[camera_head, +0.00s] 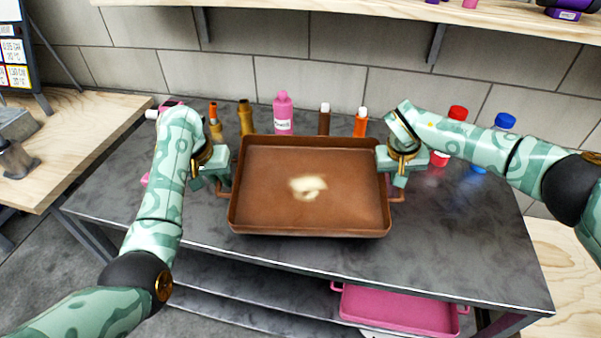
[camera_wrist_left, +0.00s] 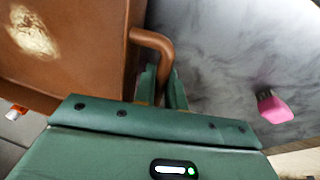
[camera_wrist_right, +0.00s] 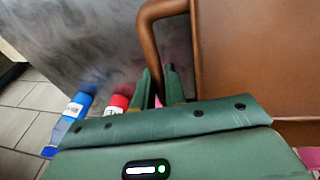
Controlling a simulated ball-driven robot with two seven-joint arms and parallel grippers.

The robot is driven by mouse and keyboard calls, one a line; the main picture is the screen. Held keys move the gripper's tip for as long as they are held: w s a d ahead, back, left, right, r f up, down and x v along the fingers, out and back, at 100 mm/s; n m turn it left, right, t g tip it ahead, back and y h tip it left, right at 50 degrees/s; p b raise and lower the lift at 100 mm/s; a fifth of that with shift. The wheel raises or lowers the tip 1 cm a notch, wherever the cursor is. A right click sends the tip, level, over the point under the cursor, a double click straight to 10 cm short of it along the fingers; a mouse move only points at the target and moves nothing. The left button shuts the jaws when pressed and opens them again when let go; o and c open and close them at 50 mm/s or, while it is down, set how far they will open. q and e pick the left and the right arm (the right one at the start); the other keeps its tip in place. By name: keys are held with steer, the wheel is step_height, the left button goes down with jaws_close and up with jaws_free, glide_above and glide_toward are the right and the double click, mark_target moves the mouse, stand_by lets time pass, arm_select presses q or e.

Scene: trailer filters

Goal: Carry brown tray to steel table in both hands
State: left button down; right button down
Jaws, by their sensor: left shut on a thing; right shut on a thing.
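The brown tray (camera_head: 350,205) is upright and roughly level over the steel table (camera_head: 455,240); I cannot tell whether it touches the top. A pale patch (camera_head: 307,187) marks its floor. My left gripper (camera_head: 226,182) is shut on the tray's left handle, which shows in the left wrist view (camera_wrist_left: 152,40). My right gripper (camera_head: 394,186) is shut on the right handle, seen in the right wrist view (camera_wrist_right: 150,32). The fingertips are partly hidden in the head view.
Several bottles stand along the table's back, including a pink one (camera_head: 283,115), an orange one (camera_head: 360,123), a red-capped one (camera_head: 457,114) and a blue-capped one (camera_head: 504,122). A pink tray (camera_head: 395,312) lies on the lower shelf. The table's front right is clear.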

arm_select(q)
steer(key=c, duration=1.5)
jaws_free()
arm_select(e)
steer(key=c, duration=1.5)
jaws_free()
arm_select(q)
steer(key=shift+o, duration=0.2)
arm_select(e)
steer(key=shift+o, duration=0.2)
steer(key=shift+r, duration=0.1)
arm_select(q)
steer(key=v, duration=1.2)
arm_select(e)
steer(key=v, duration=1.1)
steer(key=shift+s+r, duration=0.15)
steer(key=shift+r, duration=0.15)
arm_select(q)
steer(key=shift+f, duration=0.1)
arm_select(e)
steer(key=shift+a, duration=0.1)
